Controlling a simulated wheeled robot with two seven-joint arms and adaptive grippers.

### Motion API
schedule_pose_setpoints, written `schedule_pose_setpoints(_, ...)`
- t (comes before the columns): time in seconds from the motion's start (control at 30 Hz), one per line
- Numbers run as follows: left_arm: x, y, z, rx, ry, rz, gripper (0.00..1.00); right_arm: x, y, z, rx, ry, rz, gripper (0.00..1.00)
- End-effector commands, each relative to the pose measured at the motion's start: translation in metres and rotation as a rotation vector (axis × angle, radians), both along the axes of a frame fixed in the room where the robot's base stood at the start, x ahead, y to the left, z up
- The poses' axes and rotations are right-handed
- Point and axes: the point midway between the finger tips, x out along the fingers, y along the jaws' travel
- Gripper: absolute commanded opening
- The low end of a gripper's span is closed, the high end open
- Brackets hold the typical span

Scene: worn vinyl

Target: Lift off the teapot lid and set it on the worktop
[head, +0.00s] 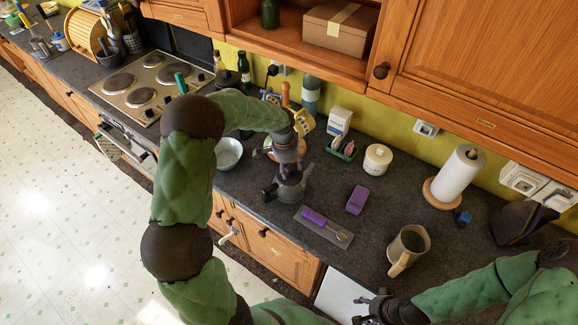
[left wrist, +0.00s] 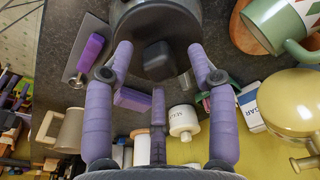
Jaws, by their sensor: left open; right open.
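A dark grey rounded pot, which appears to be the teapot (left wrist: 190,20), is at the top of the left wrist view. A dark block-like knob on its lid (left wrist: 158,60) shows between my left gripper's purple fingers. My left gripper (left wrist: 161,50) is open, with one finger on each side of the knob and gaps visible. In the head view my left gripper (head: 288,172) is above the teapot and hides much of it. My right gripper (head: 370,305) is open and empty at the bottom of the head view, near the worktop's front edge.
On the worktop (head: 290,237) are a purple-handled utensil on a grey mat (head: 325,226), a purple box (head: 357,200), a beige mug (head: 408,249), a white canister (head: 377,160) and a paper roll (head: 459,174). A metal bowl (head: 229,153) is to the left. Bare worktop lies between them.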

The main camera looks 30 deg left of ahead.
Motion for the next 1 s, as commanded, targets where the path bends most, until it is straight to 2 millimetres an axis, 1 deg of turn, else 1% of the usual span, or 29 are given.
schedule_pose_setpoints(0.17, 0.0, 0.0, 0.001, 0.0, 0.0, 0.0, 0.57, 0.0, 0.0, 0.0, 0.0, 0.0, 0.0, 0.57)
schedule_pose_setpoints(0.27, 0.0, 0.001, 0.007, 0.0, -0.001, 0.0, 0.57, 0.0, 0.0, 0.0, 0.0, 0.0, 0.0, 0.57)
schedule_pose_setpoints(0.37, -0.001, 0.001, 0.018, 0.001, -0.003, 0.0, 0.57, 0.0, 0.0, 0.0, 0.0, 0.0, 0.0, 0.57)
schedule_pose_setpoints(0.7, -0.007, 0.004, 0.073, 0.001, -0.003, 0.0, 0.57, 0.0, 0.0, -0.001, 0.0, 0.0, 0.0, 0.57)
schedule_pose_setpoints(0.9, -0.01, 0.005, 0.097, 0.0, -0.001, 0.0, 0.57, 0.0, 0.0, -0.001, 0.0, 0.0, 0.0, 0.57)
schedule_pose_setpoints(1.0, -0.011, 0.006, 0.104, 0.0, -0.001, 0.001, 0.57, 0.0, 0.0, -0.001, 0.0, 0.0, 0.0, 0.57)
